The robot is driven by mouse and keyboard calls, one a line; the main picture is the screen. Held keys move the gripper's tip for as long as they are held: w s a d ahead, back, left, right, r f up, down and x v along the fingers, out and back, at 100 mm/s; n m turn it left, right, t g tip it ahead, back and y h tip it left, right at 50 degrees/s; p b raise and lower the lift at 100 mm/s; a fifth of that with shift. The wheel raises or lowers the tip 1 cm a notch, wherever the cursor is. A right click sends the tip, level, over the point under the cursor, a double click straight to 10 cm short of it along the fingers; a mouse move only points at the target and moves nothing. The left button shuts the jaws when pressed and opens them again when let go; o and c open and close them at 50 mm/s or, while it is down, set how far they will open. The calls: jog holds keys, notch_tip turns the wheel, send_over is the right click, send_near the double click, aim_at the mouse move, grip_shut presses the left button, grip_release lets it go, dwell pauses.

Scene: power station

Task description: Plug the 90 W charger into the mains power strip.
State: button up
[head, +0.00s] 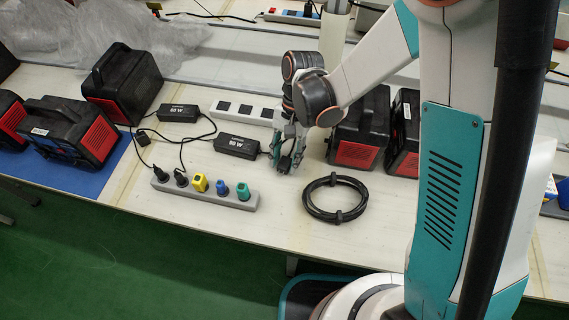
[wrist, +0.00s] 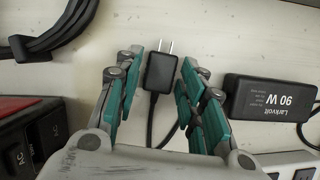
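The 90 W charger (wrist: 268,98) is a black brick lying on the white table, its label readable in the wrist view; it also shows in the head view (head: 237,147). Its black plug (wrist: 160,73) lies on the table with two metal prongs pointing away from my gripper's palm, its cable running back under the palm. My gripper (wrist: 161,66) is open, with teal fingers on both sides of the plug and small gaps visible. In the head view my gripper (head: 286,160) points down beside the charger. A white strip with dark sockets (head: 262,116) lies behind the charger.
A grey strip (head: 248,201) holds several plugs, some coloured, near the front edge. A second black charger (head: 178,113) lies to the left. A black cable coil (head: 337,213) lies right of my gripper. Black-and-red power units (head: 358,145) stand close behind it.

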aim_at(286, 160)
jog(key=c, duration=0.9)
jog(key=shift+o, duration=0.2)
jog(key=shift+r, duration=0.2)
jog(key=shift+r+p, duration=1.9)
jog(key=shift+r, duration=0.95)
